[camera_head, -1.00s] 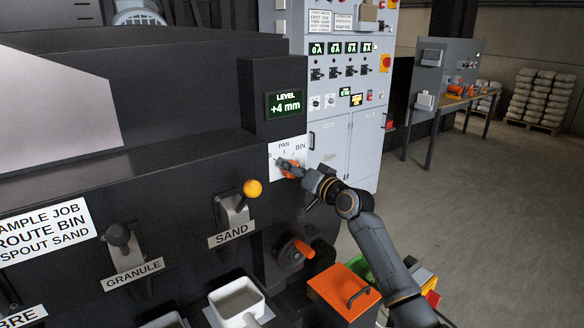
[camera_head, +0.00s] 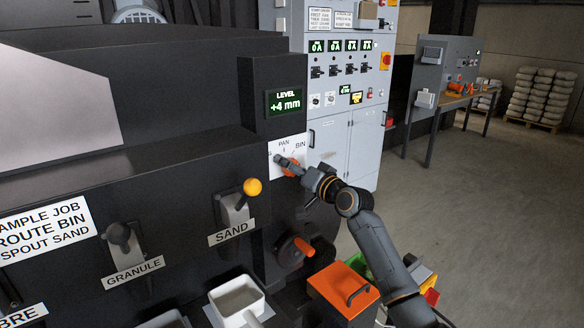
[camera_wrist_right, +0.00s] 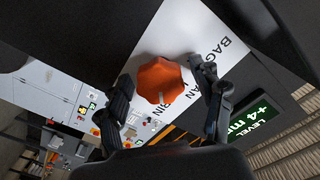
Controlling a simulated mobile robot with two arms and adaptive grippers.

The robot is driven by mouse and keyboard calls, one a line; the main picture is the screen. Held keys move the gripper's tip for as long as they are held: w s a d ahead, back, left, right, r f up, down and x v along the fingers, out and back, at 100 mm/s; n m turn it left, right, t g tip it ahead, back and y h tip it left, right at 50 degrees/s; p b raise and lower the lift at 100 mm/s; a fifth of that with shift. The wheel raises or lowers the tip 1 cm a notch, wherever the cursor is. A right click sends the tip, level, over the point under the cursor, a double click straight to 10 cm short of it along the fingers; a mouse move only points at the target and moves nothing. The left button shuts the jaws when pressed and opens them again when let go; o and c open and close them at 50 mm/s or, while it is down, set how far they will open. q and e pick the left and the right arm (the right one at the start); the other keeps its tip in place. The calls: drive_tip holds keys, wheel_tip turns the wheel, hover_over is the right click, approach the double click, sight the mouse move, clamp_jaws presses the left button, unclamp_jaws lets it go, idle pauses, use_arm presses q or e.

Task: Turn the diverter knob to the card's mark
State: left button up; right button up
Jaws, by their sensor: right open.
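The orange diverter knob (camera_wrist_right: 165,82) sits on a white plate (camera_head: 288,149) lettered BAG, PAN and BIN, right of the dark machine front. In the right wrist view the knob has a small pale mark near its lower edge. My right gripper (camera_wrist_right: 167,77) is open, with one finger on each side of the knob and visible gaps between. In the head view my right gripper (camera_head: 289,165) partly covers the knob (camera_head: 292,169). The job card (camera_head: 44,230) at the left reads ROUTE BIN, SPOUT SAND. My left gripper is not in view.
The level display (camera_head: 284,103) above the plate reads +4 mm. Below are the SAND lever with a yellow ball (camera_head: 252,187), the GRANULE lever (camera_head: 118,237), another orange handle (camera_head: 302,247), a white scoop (camera_head: 238,300) and an orange box (camera_head: 345,290). A grey control cabinet (camera_head: 345,150) stands behind.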

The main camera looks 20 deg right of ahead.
drive_tip(key=shift+s, duration=0.1)
drive_tip(key=v, duration=1.2)
